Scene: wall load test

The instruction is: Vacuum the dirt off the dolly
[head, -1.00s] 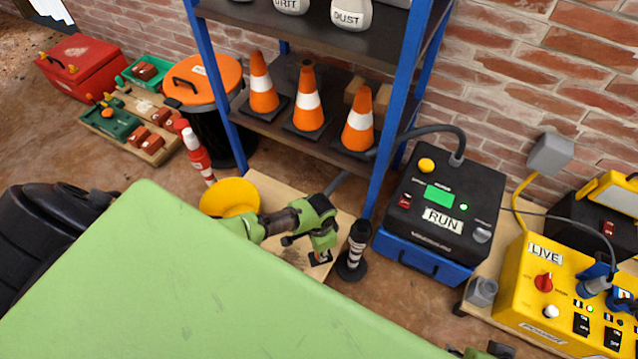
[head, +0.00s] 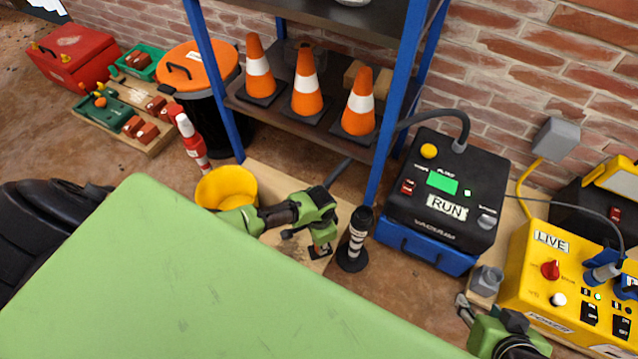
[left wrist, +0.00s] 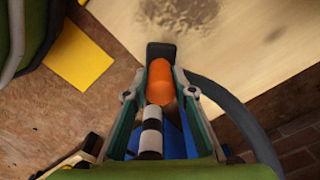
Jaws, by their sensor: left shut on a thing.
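The dolly (head: 262,176) is a pale wooden board on the floor before the shelf, partly hidden by my green body panel and left arm. A brown dirt patch (left wrist: 180,12) lies on it in the left wrist view, beyond the nozzle. My left gripper (head: 322,240) is over the dolly, shut on the orange grip of the vacuum nozzle (left wrist: 160,80), whose dark head points toward the dirt. I cannot tell whether it touches the board. The vacuum (head: 445,190) is a black box labelled RUN on a blue base. My right gripper (head: 466,309) is at the lower right, away from the dolly.
A yellow bucket (head: 227,186) stands at the dolly's left end. A black-and-white striped post (head: 356,240) stands right of my left gripper. The dark hose (head: 462,125) leaves the vacuum. A blue-framed shelf (head: 393,100) holds traffic cones. A yellow LIVE power box (head: 545,285) stands right.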

